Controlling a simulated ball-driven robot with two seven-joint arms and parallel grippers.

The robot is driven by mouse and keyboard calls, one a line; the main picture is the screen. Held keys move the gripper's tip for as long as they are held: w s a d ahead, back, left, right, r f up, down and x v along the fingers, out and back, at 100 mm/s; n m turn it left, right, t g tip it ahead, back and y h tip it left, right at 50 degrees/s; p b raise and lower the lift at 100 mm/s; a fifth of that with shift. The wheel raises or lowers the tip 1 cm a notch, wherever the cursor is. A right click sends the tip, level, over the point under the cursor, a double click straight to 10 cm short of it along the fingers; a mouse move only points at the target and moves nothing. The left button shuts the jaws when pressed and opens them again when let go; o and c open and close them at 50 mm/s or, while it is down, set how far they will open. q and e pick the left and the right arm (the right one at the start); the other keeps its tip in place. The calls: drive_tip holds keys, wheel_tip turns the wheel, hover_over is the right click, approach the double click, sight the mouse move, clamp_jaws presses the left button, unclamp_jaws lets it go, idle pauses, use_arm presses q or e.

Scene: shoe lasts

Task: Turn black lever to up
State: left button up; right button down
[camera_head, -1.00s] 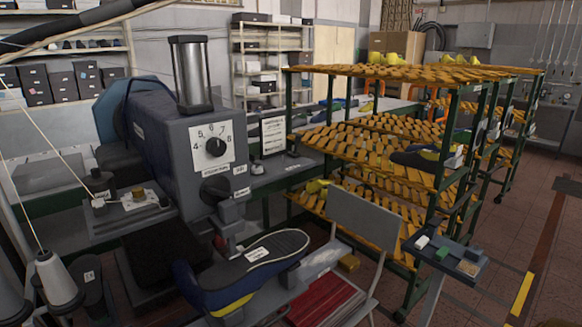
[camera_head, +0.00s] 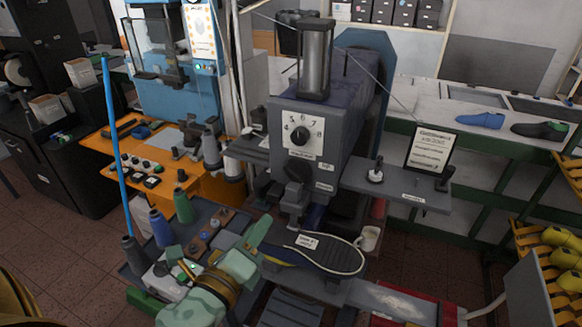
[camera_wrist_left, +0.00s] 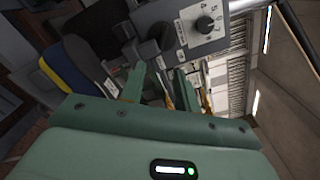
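The grey machine (camera_head: 340,125) stands in the middle of the head view with a white numbered dial (camera_head: 302,135) on its front. A black lever-like knob (camera_head: 297,172) sits below the dial; its exact setting is hard to read. The dial (camera_wrist_left: 203,24) and the dark knob (camera_wrist_left: 152,46) also show in the left wrist view. My green left gripper (camera_head: 262,242) is below and left of the knob, apart from it. In the left wrist view its two fingers (camera_wrist_left: 158,86) are spread with nothing held between them. My right gripper is not in view.
A shoe last with a labelled sole (camera_head: 315,252) lies just right of my left gripper. A tray (camera_head: 135,285) with thread cones and small items is at left. A side shelf (camera_head: 400,190) with a small black handle (camera_head: 445,179) and a sign (camera_head: 430,148) juts out right.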

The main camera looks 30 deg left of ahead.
use_arm(q)
drive_tip(key=r, duration=0.1)
drive_tip(key=p, duration=0.2)
approach(292, 175)
drive_tip(key=w, duration=0.9)
drive_tip(key=shift+w+a+f+p, duration=0.15)
drive_tip(key=shift+a+p, duration=0.15)
drive_tip(key=shift+p, duration=0.05)
clamp_jaws()
